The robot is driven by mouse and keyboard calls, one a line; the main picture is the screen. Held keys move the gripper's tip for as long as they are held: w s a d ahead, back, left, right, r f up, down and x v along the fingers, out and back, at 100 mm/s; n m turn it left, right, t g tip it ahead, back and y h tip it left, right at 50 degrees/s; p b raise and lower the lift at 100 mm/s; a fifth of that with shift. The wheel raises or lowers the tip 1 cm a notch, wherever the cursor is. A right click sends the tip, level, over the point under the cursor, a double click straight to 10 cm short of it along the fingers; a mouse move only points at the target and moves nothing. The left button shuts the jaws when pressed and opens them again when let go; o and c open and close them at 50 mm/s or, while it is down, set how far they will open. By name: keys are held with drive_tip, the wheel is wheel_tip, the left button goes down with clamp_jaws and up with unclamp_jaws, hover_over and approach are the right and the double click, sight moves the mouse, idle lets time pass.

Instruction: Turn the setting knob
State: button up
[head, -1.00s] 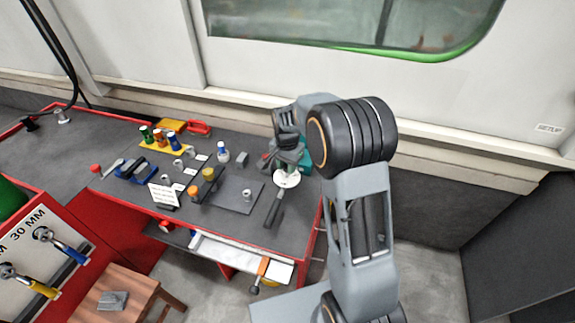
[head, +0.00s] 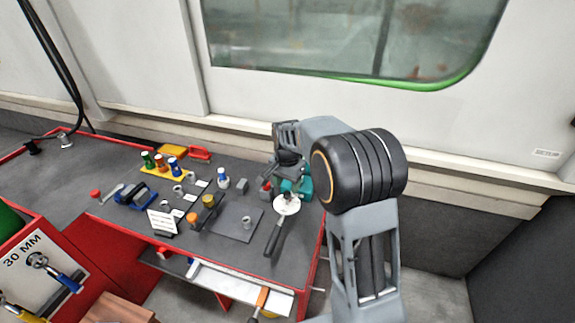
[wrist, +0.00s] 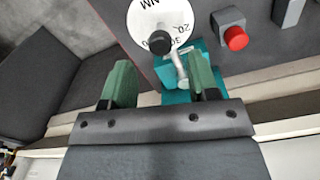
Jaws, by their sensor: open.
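A white round dial (wrist: 148,18) with NM and number marks shows at the top of the wrist view. A small black knob (wrist: 160,40) sits at its lower part, with a grey metal lever (wrist: 179,66) beside it. A teal body (wrist: 212,58) lies under and beside the lever. My gripper (wrist: 161,70) is open, with green fingers apart and nothing visible held; the knob is ahead of the gap. In the head view the dial (head: 286,205) is near the bench's right edge, with the teal body (head: 304,184) behind it and my gripper (head: 288,158) just beyond.
A red button on a grey box (wrist: 235,37) is right of the dial in the wrist view. The bench (head: 190,225) holds a dark handle (head: 274,236), a grey plate (head: 234,224), and several small bottles and blocks to the left. A wall with a window stands behind.

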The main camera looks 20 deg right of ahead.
sight(287, 193)
wheel_tip(287, 193, up, 10)
drive_tip(key=shift+f, duration=0.2)
idle(0.5)
drive_tip(key=s+n+t+p, duration=0.2)
drive_tip(key=s+n, duration=0.7)
drive_tip(key=s, duration=1.2)
drive_tip(key=shift+s+t, duration=0.4)
drive_tip(key=shift+t, duration=0.4)
